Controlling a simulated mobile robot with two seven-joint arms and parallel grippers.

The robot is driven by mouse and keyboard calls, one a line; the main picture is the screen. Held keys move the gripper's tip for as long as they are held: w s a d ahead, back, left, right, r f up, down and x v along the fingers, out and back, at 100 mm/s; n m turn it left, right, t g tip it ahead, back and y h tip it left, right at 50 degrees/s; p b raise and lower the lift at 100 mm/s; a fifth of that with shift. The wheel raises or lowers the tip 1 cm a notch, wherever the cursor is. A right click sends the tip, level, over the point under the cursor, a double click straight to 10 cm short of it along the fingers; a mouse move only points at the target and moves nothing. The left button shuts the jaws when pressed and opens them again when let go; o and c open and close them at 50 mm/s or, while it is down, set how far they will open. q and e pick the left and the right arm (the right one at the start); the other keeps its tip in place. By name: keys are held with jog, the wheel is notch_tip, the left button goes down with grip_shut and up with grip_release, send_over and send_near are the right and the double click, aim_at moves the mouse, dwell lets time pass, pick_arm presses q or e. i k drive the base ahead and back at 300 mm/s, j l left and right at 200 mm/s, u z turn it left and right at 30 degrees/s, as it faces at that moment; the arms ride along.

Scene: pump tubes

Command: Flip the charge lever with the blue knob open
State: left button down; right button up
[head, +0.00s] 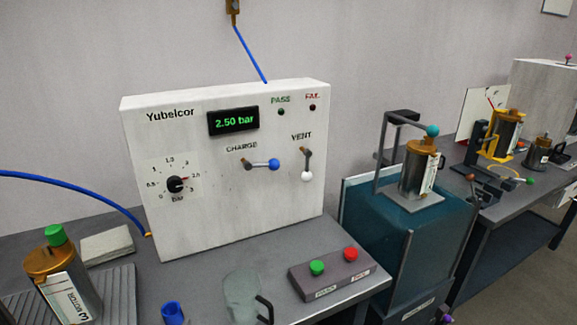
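The charge lever (260,164) is on the front of the white Yubelcor panel (225,225), under the word CHARGE. Its blue knob (274,165) points to the right of its pivot, so the lever lies about level. The vent lever (308,163) beside it hangs down with a white knob (306,176). The green display (233,121) reads 2.50 bar. Neither of my grippers shows in the head view, and nothing touches the charge lever.
A dial (175,184) is on the panel's left side. In front stand a button box (330,283) with green and red buttons and a clear object with a black loop (242,296). A copper-topped canister (60,275) is at left, a teal tank (405,230) at right.

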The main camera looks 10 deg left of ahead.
aim_at(273, 164)
jog(key=i+l, duration=0.15)
jog(key=l, duration=0.15)
jog(key=i+l, duration=0.1)
jog(key=l, duration=0.2)
jog(key=i+l, duration=0.15)
jog(key=l, duration=0.2)
jog(key=i+l+u, duration=0.1)
jog(key=l, duration=0.2)
